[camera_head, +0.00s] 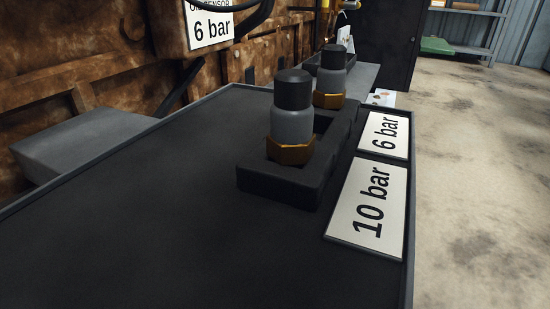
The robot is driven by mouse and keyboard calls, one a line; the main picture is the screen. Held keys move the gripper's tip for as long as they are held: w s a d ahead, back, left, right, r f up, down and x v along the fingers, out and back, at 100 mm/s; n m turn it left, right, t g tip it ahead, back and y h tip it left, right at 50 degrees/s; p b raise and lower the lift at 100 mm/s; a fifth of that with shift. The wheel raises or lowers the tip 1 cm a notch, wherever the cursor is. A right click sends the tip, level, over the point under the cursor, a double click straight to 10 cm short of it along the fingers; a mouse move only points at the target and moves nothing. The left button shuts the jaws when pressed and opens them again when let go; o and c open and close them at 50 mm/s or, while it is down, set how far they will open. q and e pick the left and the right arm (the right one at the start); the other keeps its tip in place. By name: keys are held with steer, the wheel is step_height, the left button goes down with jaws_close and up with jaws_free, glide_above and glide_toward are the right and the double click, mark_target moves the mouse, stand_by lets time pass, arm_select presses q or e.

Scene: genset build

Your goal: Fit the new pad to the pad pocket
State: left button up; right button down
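I see no pad and no pad pocket that I can make out in the head view. Neither my left nor my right gripper is in view. Two grey sensors with black caps and brass hex bases stand upright in a black holder (270,188) on a dark tray top (150,225). The nearer sensor (292,125) is beside the "10 bar" label (369,207). The farther sensor (330,80) is nearer the "6 bar" label (385,134).
A rusty brown machine wall (75,70) runs along the left, with a box marked "6 bar" (211,27) on it. A grey block (85,143) lies beside the tray top. Shelving (468,13) stands at the back right. The concrete floor (480,160) on the right is clear.

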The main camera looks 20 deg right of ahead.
steer(key=shift+w, duration=0.15)
stand_by(0.3)
steer(key=c, duration=0.7)
jaws_free()
steer(key=shift+w+a, duration=0.1)
steer(key=shift+a, duration=0.1)
steer(key=shift+o, duration=0.5)
steer(key=shift+d, duration=0.1)
